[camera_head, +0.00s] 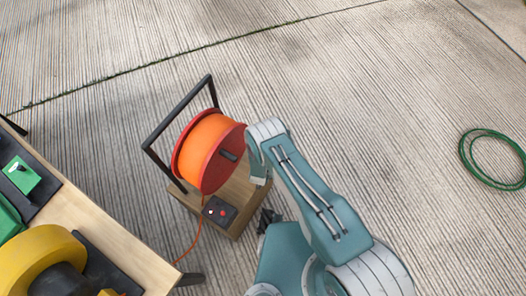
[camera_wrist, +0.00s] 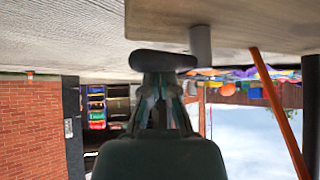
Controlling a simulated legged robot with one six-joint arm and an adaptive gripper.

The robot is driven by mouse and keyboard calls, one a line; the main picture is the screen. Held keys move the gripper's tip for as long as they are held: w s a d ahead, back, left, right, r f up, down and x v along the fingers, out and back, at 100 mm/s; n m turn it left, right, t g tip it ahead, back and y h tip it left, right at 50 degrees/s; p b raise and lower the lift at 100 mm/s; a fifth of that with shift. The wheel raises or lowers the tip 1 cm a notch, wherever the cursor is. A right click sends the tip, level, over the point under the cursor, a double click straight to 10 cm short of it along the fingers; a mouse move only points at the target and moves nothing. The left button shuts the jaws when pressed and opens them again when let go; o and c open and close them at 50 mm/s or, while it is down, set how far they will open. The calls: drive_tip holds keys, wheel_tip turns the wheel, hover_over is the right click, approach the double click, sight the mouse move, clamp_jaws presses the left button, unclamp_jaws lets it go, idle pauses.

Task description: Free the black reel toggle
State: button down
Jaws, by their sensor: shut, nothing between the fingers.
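The reel (camera_head: 208,150) has an orange winding between red flanges and stands in a black frame on a wooden base. A small dark bar on its right face (camera_head: 229,156) looks like the black toggle. My gripper (camera_head: 268,218) points down beside the right edge of the wooden base, below and right of the reel. In the wrist view my gripper (camera_wrist: 163,75) is shut and empty. A dark rounded piece (camera_wrist: 163,60) lies across its fingertips; I cannot tell whether it is part of the fingers. The toggle is not clearly seen in the wrist view.
A black box with red buttons (camera_head: 219,211) sits on the wooden base (camera_head: 185,196). An orange cable (camera_head: 192,245) runs down toward a wooden bench (camera_head: 110,240) holding yellow and green items. A green hose coil (camera_head: 494,160) lies far right. Concrete ground between is clear.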

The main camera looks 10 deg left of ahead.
drive_tip(key=shift+a, duration=0.1)
drive_tip(key=shift+w+a, duration=0.25)
drive_tip(key=shift+a, duration=0.45)
drive_tip(key=v, duration=1.2)
drive_tip(key=shift+d+f, duration=0.1)
